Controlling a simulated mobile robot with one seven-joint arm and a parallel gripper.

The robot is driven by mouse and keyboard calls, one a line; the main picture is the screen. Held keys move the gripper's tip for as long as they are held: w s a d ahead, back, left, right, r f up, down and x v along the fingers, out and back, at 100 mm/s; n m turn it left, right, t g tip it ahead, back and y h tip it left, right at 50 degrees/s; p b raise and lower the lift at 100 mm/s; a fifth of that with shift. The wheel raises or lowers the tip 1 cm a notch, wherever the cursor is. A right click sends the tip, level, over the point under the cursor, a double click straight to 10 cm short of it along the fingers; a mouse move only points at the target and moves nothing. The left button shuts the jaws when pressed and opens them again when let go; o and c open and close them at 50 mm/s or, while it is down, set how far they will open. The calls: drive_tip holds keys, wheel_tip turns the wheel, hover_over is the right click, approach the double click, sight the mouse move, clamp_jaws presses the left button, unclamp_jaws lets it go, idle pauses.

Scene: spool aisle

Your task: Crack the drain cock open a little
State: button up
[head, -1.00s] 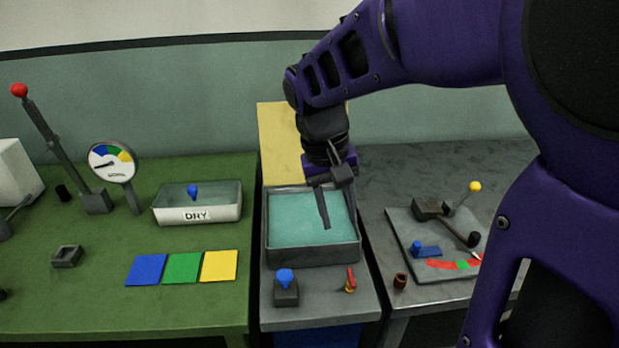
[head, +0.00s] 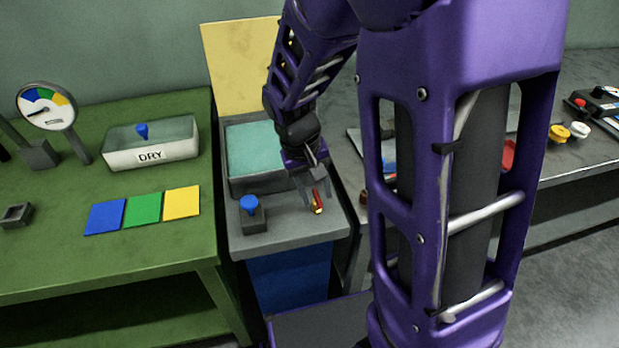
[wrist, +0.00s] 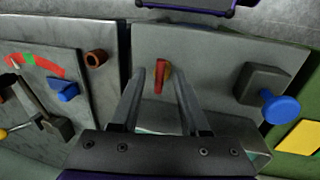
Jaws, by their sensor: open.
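The drain cock (head: 317,205) has a red handle on a yellowish body and stands on the grey ledge in front of the water basin (head: 262,183). My gripper (head: 314,190) is pointed down at the cock, with its fingers beside the red handle. In the wrist view, the cock (wrist: 162,76) shows between the two open fingers (wrist: 161,70). The jaws are apart, with a gap on each side of the handle. Whether a finger touches it cannot be told. The fingers partly hide the cock in the head view.
A blue-knobbed block (head: 251,215) stands on the same ledge, left of the cock. A brown cup-like piece (wrist: 96,58) is on the neighbouring dark bench. The green table (head: 60,255) holds a tray marked DRY (head: 152,150) and coloured squares. My arm hides much of the right bench.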

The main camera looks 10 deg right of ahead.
drive_tip(key=shift+f, duration=0.1)
clamp_jaws()
idle(0.3)
drive_tip(key=n, duration=0.4)
drive_tip(key=shift+s+d+t+p, duration=0.1)
drive_tip(key=shift+d+t+p, duration=0.05)
drive_tip(key=shift+t+p, duration=0.25)
unclamp_jaws()
